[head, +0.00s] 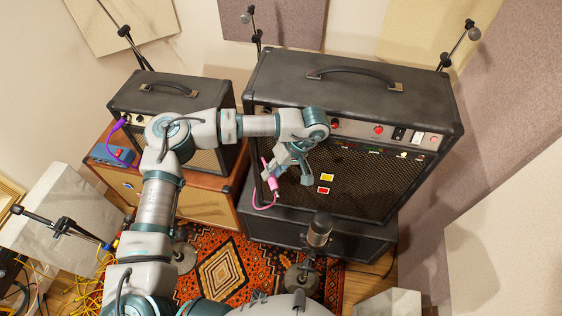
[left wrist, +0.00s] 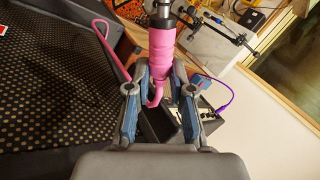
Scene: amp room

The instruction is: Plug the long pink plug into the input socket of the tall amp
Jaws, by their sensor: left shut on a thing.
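The tall amp (head: 360,85) is the large black cabinet on the right, with a control panel (head: 405,135) along its upper front. My left arm crosses the panel's left part, and I cannot make out the input socket. My left gripper (head: 274,172) is in front of the amp's grille, at its left side. It is shut on the pink plug (head: 273,184), which also shows between the fingers in the left wrist view (left wrist: 162,48). The plug's metal end points toward the top of that view, apart from the amp. My right gripper is not in view.
A smaller amp (head: 150,92) stands left on a brown cabinet (head: 190,198), with a purple plug (head: 118,124) and a blue pedal (head: 113,154) beside it. A microphone (head: 318,230) stands before the tall amp. Yellow cables (head: 92,290) lie at lower left.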

